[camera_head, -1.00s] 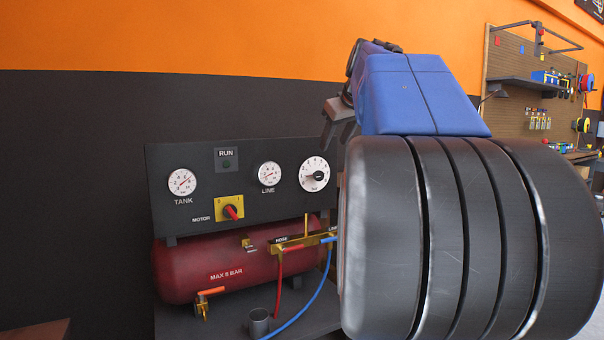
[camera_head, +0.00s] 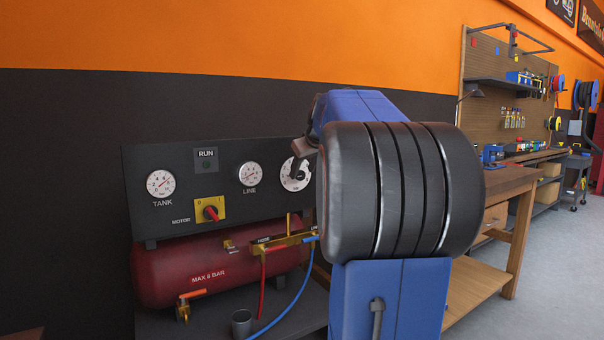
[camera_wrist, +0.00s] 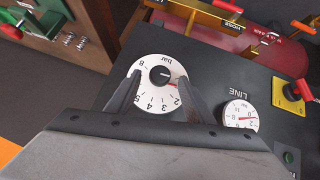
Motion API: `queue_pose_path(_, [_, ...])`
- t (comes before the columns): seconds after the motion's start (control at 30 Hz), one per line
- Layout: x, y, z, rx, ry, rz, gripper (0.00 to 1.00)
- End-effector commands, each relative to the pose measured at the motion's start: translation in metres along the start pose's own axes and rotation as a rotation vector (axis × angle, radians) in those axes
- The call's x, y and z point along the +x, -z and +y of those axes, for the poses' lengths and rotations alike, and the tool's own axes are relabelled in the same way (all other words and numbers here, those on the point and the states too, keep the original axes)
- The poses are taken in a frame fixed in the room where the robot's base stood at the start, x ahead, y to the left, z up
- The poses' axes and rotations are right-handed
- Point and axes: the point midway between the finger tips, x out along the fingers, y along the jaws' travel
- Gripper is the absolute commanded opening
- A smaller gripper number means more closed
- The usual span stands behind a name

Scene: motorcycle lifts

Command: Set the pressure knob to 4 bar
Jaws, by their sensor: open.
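The pressure knob is black and round at the centre of a white bar dial (camera_head: 293,176) on the right of the dark panel. In the wrist view the knob (camera_wrist: 159,75) shows upside down with its numbered ring, and a small red mark lies beside it toward the 2. I cannot read the exact setting. My gripper (camera_wrist: 160,79) is open, one finger on either side of the knob over the dial. I cannot tell whether the fingers touch it. In the head view my gripper (camera_head: 301,157) partly hides the dial.
The LINE gauge (camera_head: 249,174) and TANK gauge (camera_head: 160,184) are left of the dial. The red motor switch (camera_head: 211,212) sits on a yellow plate. Brass manifold (camera_head: 285,241) and hoses lie below, above the red tank (camera_head: 190,270). A wooden workbench (camera_head: 505,185) stands right.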

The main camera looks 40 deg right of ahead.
Motion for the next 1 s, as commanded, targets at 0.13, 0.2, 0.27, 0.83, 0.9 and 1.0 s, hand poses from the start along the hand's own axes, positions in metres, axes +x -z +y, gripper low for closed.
queue_pose_path(0.13, [0.015, 0.000, 0.000, 0.000, 0.000, 0.000, 0.48])
queue_pose_path(0.2, [0.019, 0.000, 0.000, 0.000, 0.000, 0.000, 0.48])
queue_pose_path(0.27, [0.020, 0.000, 0.000, 0.000, 0.000, 0.000, 0.48])
queue_pose_path(0.83, [0.021, 0.000, 0.000, 0.000, 0.000, 0.000, 0.06])
queue_pose_path(0.9, [0.021, 0.000, 0.000, 0.002, 0.002, 0.000, 0.07])
queue_pose_path(1.0, [0.021, 0.000, 0.001, 0.012, 0.011, 0.000, 0.07])
